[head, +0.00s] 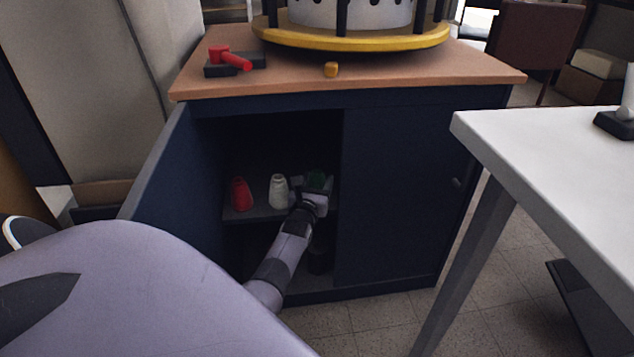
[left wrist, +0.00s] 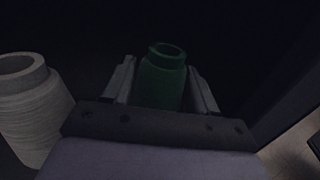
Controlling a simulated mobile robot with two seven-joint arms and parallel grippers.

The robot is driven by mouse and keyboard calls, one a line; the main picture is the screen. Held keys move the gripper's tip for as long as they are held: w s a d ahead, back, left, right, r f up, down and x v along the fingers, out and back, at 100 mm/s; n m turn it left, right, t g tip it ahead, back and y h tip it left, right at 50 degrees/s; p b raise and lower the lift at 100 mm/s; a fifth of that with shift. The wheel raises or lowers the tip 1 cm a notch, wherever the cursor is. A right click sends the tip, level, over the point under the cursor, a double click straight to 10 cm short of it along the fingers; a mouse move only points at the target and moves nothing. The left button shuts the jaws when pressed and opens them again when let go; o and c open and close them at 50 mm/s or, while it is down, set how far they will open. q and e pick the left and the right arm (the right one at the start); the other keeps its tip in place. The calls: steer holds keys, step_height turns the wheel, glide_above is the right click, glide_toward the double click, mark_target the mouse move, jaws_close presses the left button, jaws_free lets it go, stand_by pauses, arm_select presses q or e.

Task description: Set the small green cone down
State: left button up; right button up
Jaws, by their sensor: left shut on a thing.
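The small green cone (head: 317,181) is inside the dark blue cabinet, at the right of the opening above the shelf. It also shows in the left wrist view (left wrist: 162,80), upright between the two fingers. My left gripper (head: 312,190) is shut on it; in the left wrist view the fingers (left wrist: 160,88) flank the cone. The cone's lower part is hidden by the gripper, so I cannot tell whether it touches the shelf. My right gripper is not in view.
A white cone (head: 278,190) and a red cone (head: 240,194) stand on the shelf (head: 238,214) to the left. The open cabinet door (head: 165,165) is at left, the closed front (head: 400,190) at right. A white table (head: 560,165) stands at right.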

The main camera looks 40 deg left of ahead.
arm_select(q)
steer(key=shift+f, duration=0.3)
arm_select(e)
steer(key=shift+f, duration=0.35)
arm_select(q)
steer(key=o, duration=1.2)
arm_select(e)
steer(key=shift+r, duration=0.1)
arm_select(q)
steer(key=p+v, duration=0.3)
steer(key=v, duration=0.4)
steer(key=shift+s+r, duration=0.1)
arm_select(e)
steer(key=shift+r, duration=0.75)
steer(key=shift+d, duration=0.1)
